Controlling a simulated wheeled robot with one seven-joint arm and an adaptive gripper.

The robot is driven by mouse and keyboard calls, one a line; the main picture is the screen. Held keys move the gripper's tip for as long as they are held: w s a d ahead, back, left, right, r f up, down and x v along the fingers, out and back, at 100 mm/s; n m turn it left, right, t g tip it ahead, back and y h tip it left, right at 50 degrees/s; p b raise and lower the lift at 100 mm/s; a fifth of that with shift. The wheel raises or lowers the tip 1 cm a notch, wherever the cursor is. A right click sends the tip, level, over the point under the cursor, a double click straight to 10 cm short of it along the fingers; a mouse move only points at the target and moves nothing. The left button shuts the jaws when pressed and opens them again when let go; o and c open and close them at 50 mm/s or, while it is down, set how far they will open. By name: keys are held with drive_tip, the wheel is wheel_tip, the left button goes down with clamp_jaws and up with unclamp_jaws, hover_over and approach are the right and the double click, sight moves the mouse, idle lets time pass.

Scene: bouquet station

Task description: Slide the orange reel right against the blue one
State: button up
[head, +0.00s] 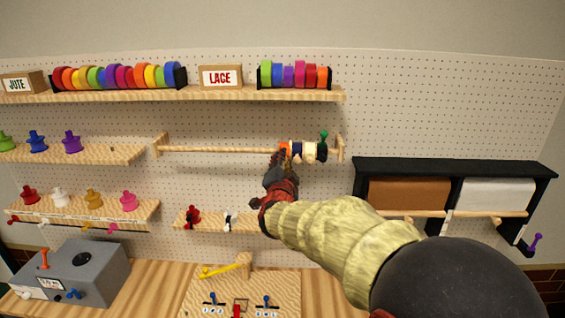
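Several reels hang side by side near the right end of a wooden rod (215,149) on the pegboard. The orange reel (285,146) is the leftmost, partly hidden behind my gripper.
The rod is bare left of the reels, and a green knob (323,135) stands by its right end. A shelf of ribbon rolls (170,95) runs above. A lower shelf (185,223) is below, and a black paper-roll rack (450,167) is at the right.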

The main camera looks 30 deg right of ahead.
drive_tip(key=shift+o, duration=1.2)
drive_tip(key=shift+a, duration=0.15)
drive_tip(key=v, duration=1.1)
drive_tip(key=shift+s+a, duration=0.2)
drive_tip(key=shift+s, duration=0.15)
